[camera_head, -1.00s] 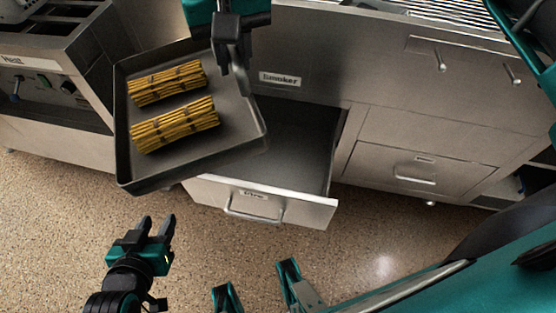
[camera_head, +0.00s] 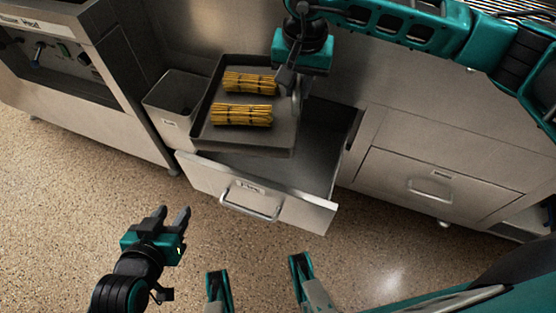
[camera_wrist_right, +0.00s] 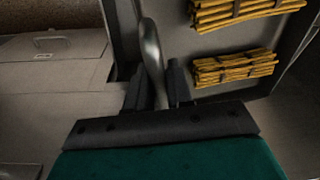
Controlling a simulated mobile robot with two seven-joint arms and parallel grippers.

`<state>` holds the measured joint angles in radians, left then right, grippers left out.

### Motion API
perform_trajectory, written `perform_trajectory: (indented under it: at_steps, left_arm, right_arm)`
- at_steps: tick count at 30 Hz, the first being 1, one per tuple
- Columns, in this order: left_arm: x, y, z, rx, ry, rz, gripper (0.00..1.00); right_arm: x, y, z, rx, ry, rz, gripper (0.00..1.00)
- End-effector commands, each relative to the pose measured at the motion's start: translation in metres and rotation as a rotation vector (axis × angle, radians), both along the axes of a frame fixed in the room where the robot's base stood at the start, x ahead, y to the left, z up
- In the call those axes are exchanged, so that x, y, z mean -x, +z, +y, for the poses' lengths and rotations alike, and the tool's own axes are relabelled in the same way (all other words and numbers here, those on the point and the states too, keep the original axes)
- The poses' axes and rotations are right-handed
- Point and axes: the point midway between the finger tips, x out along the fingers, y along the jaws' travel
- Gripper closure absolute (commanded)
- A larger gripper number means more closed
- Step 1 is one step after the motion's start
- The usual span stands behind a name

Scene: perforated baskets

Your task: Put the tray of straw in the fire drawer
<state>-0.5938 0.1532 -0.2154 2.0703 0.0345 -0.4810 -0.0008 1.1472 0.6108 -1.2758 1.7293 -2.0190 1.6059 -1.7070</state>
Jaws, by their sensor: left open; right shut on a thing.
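The dark metal tray (camera_head: 203,143) holds two yellow straw bundles, one farther (camera_head: 250,83) and one nearer (camera_head: 242,115). In the head view it is over the left part of the open fire drawer (camera_head: 263,204); whether it touches the drawer is unclear. My right gripper (camera_head: 292,85) is shut on the tray's right handle. In the right wrist view the curved handle (camera_wrist_right: 151,50) stands between the fingers, with straw (camera_wrist_right: 235,68) beyond. My left gripper (camera_head: 176,222) is open and empty, in front of the drawer over the floor.
A grey bin (camera_head: 173,100) stands left of the tray by a machine with knobs (camera_head: 60,50). A closed drawer (camera_head: 430,180) is in the cabinet to the right. The speckled floor (camera_head: 90,180) in front is clear.

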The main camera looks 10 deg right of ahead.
Motion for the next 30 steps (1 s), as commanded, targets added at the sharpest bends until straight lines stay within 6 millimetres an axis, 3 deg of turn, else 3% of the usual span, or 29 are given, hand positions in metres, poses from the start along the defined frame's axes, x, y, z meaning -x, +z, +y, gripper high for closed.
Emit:
perform_trajectory:
  at_steps: [1, 6, 12, 19, 30]
  left_arm:
    - [0.000, -0.008, 0.000, 0.000, 0.000, -0.001, 0.57]
    - [-0.002, -0.018, 0.000, 0.000, 0.000, -0.003, 0.57]
    - [-0.002, -0.023, -0.001, 0.001, -0.001, -0.006, 0.57]
    - [-0.002, -0.029, -0.001, 0.002, -0.002, -0.005, 0.57]
    - [-0.004, -0.043, -0.009, 0.022, -0.007, 0.006, 0.57]
  right_arm:
    - [-0.001, -0.022, -0.011, -0.006, -0.038, 0.002, 1.00]
    - [-0.003, -0.068, -0.041, -0.015, -0.131, -0.006, 1.00]
    - [-0.002, -0.099, -0.064, -0.023, -0.192, -0.014, 1.00]
    - [0.000, -0.127, -0.070, -0.026, -0.207, -0.013, 1.00]
    - [0.000, -0.222, -0.069, -0.025, -0.207, -0.012, 1.00]
